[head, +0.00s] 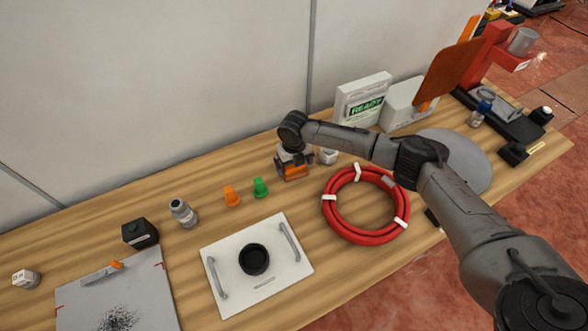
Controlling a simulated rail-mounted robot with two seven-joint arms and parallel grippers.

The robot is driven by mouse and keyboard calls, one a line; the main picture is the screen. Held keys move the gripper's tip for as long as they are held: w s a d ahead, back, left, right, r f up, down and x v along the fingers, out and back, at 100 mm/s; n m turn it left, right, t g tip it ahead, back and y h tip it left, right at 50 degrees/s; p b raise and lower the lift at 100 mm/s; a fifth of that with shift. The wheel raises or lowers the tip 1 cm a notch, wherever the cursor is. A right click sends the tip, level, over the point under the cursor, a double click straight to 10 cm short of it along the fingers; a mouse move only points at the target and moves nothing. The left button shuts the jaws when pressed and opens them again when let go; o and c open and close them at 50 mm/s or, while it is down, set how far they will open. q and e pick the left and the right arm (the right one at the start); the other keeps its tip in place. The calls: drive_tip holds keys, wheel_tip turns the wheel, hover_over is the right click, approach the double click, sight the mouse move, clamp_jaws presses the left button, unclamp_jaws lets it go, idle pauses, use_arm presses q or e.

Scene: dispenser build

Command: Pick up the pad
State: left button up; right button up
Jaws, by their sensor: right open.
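My right arm reaches in from the lower right. Its gripper (293,165) points down at the table's back half, near the wall, with its jaws open. A small orange and dark block (295,172) shows right at the fingertips; the gripper covers part of it. I cannot tell whether the fingers touch it, or whether it is the pad. No other thing is clearly marked as a pad. My left gripper is not in view.
Left of the gripper stand a green cap (260,188), an orange cap (231,196) and a grey fitting (183,213). A red hose coil (366,231) lies to the right. A white handled plate (225,297) lies in front. A READY box (362,98) stands behind.

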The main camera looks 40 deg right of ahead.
wheel_tip(320, 180, down, 2)
drive_tip(key=shift+f, duration=0.1)
drive_tip(key=shift+c, duration=0.2)
drive_tip(key=c, duration=0.6)
drive_tip(key=shift+r, duration=0.5)
wheel_tip(320, 180, up, 4)
drive_tip(key=shift+f+p, duration=0.2)
drive_tip(key=shift+p, duration=0.25)
drive_tip(key=s+d+r+p, duration=0.2)
drive_tip(key=s+d+r, duration=0.4)
drive_tip(key=s, duration=0.3)
drive_tip(key=shift+s+d+r, duration=0.2)
drive_tip(key=shift+d+r, duration=0.05)
drive_tip(key=shift+d, duration=0.25)
